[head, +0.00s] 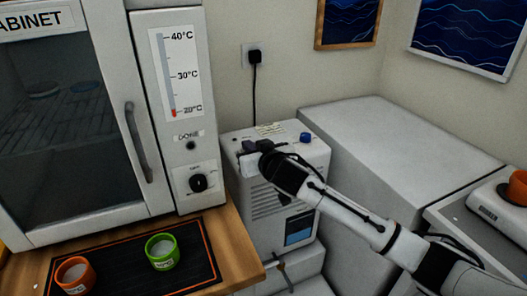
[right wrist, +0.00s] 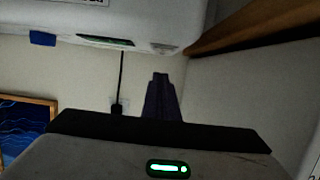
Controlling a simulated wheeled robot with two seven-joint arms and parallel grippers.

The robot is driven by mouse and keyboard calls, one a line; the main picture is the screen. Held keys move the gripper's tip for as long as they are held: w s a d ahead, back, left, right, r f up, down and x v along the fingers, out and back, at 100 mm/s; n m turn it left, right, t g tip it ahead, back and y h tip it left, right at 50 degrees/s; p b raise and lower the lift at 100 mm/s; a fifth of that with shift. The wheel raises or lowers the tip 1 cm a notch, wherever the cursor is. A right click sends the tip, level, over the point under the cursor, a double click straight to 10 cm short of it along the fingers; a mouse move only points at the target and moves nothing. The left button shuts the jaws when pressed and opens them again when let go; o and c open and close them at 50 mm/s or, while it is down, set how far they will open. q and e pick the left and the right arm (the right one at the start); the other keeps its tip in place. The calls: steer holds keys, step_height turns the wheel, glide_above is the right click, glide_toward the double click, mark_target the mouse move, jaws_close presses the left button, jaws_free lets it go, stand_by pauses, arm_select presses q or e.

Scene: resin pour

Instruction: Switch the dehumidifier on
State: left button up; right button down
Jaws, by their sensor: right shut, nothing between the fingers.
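The dehumidifier (head: 315,155) is a white box with a blue knob (head: 306,138) on its top and a dark blue panel on its front. My right gripper (head: 247,148) is shut and empty, at the left part of the dehumidifier's top in the head view. The gripper and wrist hide part of the top and front there. In the right wrist view the shut fingers (right wrist: 161,80) point toward the dehumidifier (right wrist: 135,15), with a visible gap below its edge in the picture. The blue knob (right wrist: 42,39) is at the left there. I cannot identify a switch. My left gripper is not in view.
The curing cabinet (head: 165,60), with a dial and thermometer, stands left of the dehumidifier. A green cup (head: 162,252) and an orange cup (head: 76,275) stand on a dark mat (head: 196,262). A black plug (head: 254,57) is in the wall. A scale (head: 497,213) is at the right.

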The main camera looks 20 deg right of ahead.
steer(key=f+b+v, duration=0.1)
steer(key=v, duration=0.9)
steer(key=shift+s, duration=0.2)
steer(key=s+a+f+g, duration=0.1)
steer(key=s+f+g, duration=0.4)
steer(key=s+f, duration=0.85)
steer(key=s+d+f+n+g, duration=0.1)
steer(key=s+f+g, duration=0.25)
steer(key=s, duration=0.75)
steer(key=s+d+f+g, duration=0.15)
steer(key=s+f, duration=0.25)
steer(key=s, duration=0.7)
steer(key=w+a+f+t, duration=0.1)
steer(key=a+f+t, duration=0.1)
steer(key=f, duration=0.4)
steer(key=w+a+f+t+y, duration=0.1)
steer(key=w+a+f+t, duration=0.1)
steer(key=f, duration=0.4)
steer(key=shift+w+a+f+y, duration=0.2)
steer(key=shift+a+y, duration=0.1)
steer(key=shift+a, duration=0.6)
